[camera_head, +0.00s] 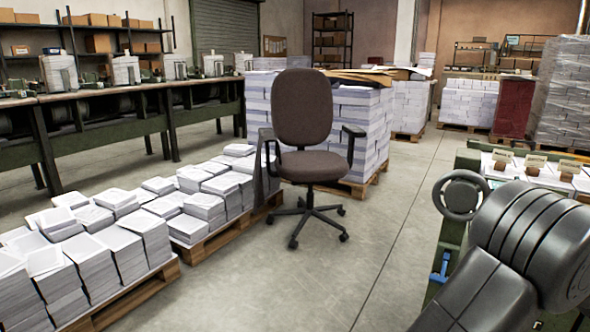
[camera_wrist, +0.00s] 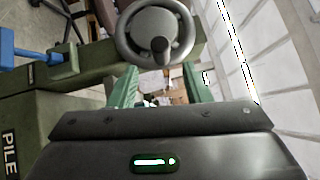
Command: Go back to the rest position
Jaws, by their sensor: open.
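In the wrist view my gripper (camera_wrist: 161,84) is open, with two green fingers apart and nothing held between them. A grey handwheel (camera_wrist: 130,42) with a dark knob shows just beyond the fingertips; I cannot tell how far off it is. The same kind of grey wheel (camera_head: 461,214) shows in the head view, left of my dark grey arm. My arm fills the lower right there, and my fingers do not show in that view.
A green machine (camera_wrist: 62,112) marked PILE lies at the wrist view's left. An office chair (camera_head: 302,110) stands mid-floor, between low paper pallets (camera_head: 135,300) and tall stacks. A workbench (camera_head: 110,92) runs along the left. Concrete floor (camera_head: 345,275) is clear right of the chair.

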